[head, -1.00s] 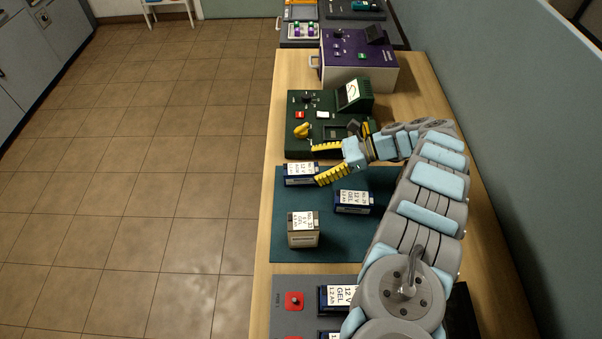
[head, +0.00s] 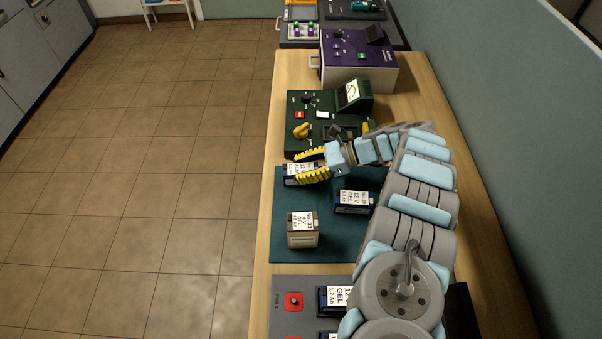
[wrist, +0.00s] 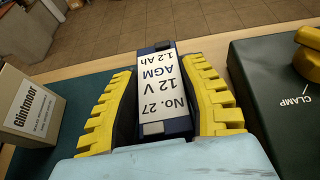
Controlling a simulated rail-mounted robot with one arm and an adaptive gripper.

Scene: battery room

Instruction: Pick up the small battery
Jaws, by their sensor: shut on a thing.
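A dark blue battery with a white label reading "No. 27 12 V AGM 1.2 Ah" (wrist: 160,92) stands at the far left corner of the teal mat (head: 345,240). It also shows in the head view (head: 292,181), partly behind my fingers. My gripper (head: 312,164) has its yellow fingers on both sides of this battery, shut on it. In the wrist view, the gripper (wrist: 160,105) frames the battery between the fingers. A second blue 12 V gel battery (head: 353,202) stands right on the mat. A beige 6 V gel battery (head: 303,232) stands at the mat's left front.
A green tester (head: 300,137) with a yellow clamp (head: 301,131) stands just behind the mat. A purple unit (head: 345,65) is farther back. A grey panel (head: 290,320) with batteries is in front. The bench's left edge is close to the held battery.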

